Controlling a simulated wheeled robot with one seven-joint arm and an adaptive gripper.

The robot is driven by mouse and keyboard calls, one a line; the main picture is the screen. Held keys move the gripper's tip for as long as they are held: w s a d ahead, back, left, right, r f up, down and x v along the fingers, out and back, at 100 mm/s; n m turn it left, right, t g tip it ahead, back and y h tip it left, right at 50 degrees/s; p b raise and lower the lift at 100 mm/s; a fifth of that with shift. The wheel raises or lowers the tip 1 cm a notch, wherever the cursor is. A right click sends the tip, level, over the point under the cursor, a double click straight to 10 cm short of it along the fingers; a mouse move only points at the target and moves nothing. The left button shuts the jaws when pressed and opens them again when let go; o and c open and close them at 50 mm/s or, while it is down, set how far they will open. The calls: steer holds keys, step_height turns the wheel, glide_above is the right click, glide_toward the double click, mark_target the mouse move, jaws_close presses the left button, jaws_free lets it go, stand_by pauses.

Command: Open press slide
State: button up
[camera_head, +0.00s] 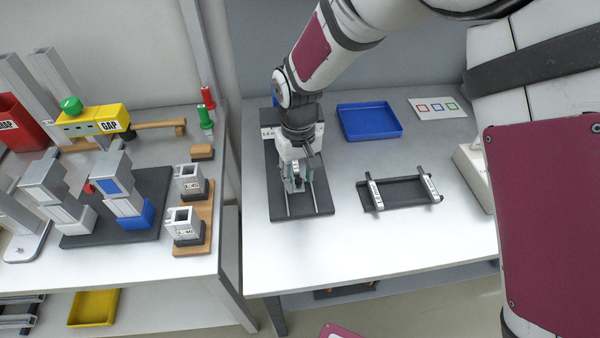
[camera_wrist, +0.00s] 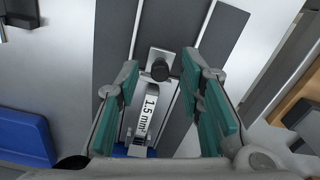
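The press (camera_head: 318,196) is a dark base plate with two light rails on the right-hand table, partly hidden by my arm. My gripper (camera_head: 297,182) points down over it. In the wrist view, the slide (camera_wrist: 152,108) lies between the rails, with a "1.5 mm" label and a black round knob (camera_wrist: 160,70) on a metal block. My gripper (camera_wrist: 160,78) is open there, one teal-padded finger on each side. The knob shows between the fingertips, and I see no finger closed on it. A blue part is partly hidden near the label's lower end.
A blue tray (camera_head: 370,121) stands behind and right of the press. A dark fixture with two labelled bars (camera_head: 402,190) lies to the right. The left table (camera_head: 120,260) holds blocks and posts, across a gap. The white tabletop in front is clear.

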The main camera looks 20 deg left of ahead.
steer(key=shift+f, duration=0.4)
steer(key=shift+c, duration=0.3)
jaws_close()
steer(key=s+d+p, duration=0.1)
steer(key=s, duration=0.1)
steer(key=s+d+p, duration=0.1)
steer(key=s, duration=0.1)
steer(key=s+d+p, duration=0.1)
steer(key=s+d, duration=0.1)
steer(key=shift+s+f, duration=0.1)
steer(key=shift+s, duration=0.1)
